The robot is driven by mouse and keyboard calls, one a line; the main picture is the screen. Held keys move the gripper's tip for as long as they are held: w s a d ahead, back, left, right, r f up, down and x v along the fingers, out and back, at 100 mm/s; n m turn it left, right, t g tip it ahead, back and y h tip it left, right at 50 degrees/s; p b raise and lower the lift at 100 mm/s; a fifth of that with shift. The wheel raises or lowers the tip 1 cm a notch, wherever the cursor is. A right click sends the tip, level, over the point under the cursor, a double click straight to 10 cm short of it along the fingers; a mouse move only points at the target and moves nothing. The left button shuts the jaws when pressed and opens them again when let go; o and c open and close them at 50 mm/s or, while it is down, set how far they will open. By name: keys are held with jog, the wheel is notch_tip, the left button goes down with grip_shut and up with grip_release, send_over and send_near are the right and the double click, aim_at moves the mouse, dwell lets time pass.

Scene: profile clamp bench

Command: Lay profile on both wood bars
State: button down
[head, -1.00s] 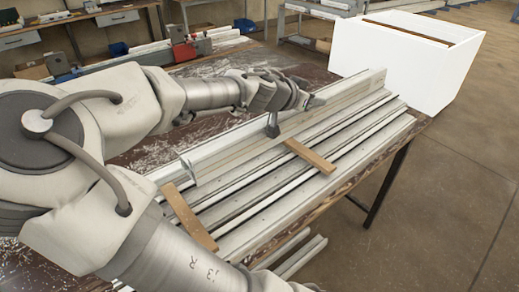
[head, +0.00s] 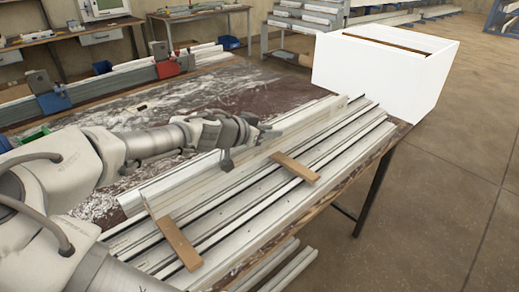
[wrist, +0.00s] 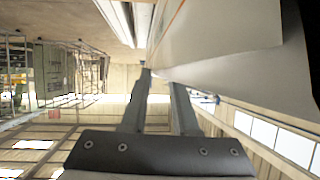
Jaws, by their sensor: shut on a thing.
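The long white profile (head: 172,184) runs diagonally along the far side of the stacked white lengths in the head view. My gripper (head: 228,158) is shut on it near its middle. The near wood bar (head: 178,243) and the far wood bar (head: 295,167) lie crosswise on the stack, their upper ends close to the profile. I cannot tell whether the profile touches either bar. In the wrist view, the profile (wrist: 225,50) fills the upper right as a pale surface, and my fingers (wrist: 160,80) reach up to it; their grip is partly hidden.
White lengths (head: 250,212) with dark gaps cover the bench's right side. A white bin (head: 385,80) stands beyond the far end. Clamps, blue (head: 52,103) and red (head: 165,69), stand at the back left. The worn bench top (head: 235,92) behind is mostly clear.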

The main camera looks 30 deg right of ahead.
jog(key=shift+w+a+f, duration=0.35)
jog(key=shift+w, duration=0.2)
jog(key=shift+w+a+f, duration=0.35)
jog(key=shift+w, duration=0.15)
jog(key=shift+f+b, duration=0.55)
jog(key=shift+f, duration=1.5)
jog(key=c, duration=0.7)
grip_release()
jog(key=shift+f, duration=0.1)
jog(key=p+v, duration=0.2)
jog(key=v, duration=1)
